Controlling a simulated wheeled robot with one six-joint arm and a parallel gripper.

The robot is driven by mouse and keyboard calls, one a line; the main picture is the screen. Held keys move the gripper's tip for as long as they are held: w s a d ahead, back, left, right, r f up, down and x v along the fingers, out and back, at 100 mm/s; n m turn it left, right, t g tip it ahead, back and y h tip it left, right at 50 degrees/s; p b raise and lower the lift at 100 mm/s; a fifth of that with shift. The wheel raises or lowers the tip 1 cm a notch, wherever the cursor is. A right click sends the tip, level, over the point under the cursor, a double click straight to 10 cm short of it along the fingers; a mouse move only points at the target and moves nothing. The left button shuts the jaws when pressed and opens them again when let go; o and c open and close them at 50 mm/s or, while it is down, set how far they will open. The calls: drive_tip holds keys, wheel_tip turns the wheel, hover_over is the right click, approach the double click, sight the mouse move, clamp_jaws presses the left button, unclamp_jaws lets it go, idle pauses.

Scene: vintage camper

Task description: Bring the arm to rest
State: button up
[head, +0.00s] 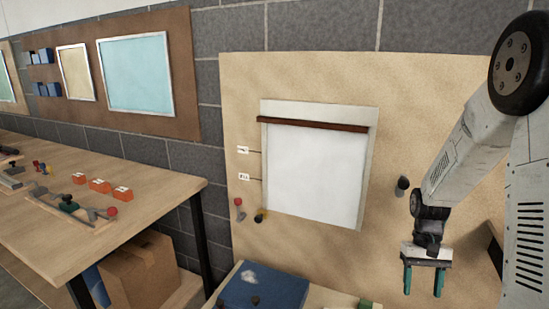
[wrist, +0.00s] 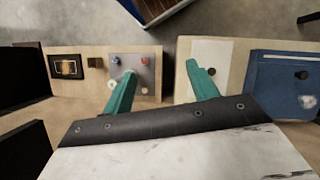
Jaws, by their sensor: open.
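My gripper (head: 424,280) hangs from my arm at the right of the head view, pointing down in front of the tan wall panel. Its two green fingers are apart with nothing between them. In the wrist view my gripper (wrist: 158,80) shows open and empty, with the gap between two wooden surfaces behind it. My arm is bent, its upper link sloping down from the top right.
A blue box (head: 262,288) stands low at the bottom middle; it also shows in the wrist view (wrist: 280,85). A wooden workbench (head: 150,196) with orange blocks (head: 100,185) stands at left.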

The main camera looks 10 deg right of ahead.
drive_tip(key=s+a+r+n+t, duration=0.1)
drive_tip(key=s+a+r+t, duration=0.1)
drive_tip(key=s+a+r, duration=0.6)
drive_tip(key=s+a+r+n+t+h, duration=0.1)
drive_tip(key=s+a+r+n+t, duration=0.1)
drive_tip(key=s+a+r, duration=0.7)
drive_tip(key=shift+s+a+r+n+t, duration=0.3)
drive_tip(key=shift+s+r+t, duration=0.55)
drive_tip(key=shift+r, duration=1.95)
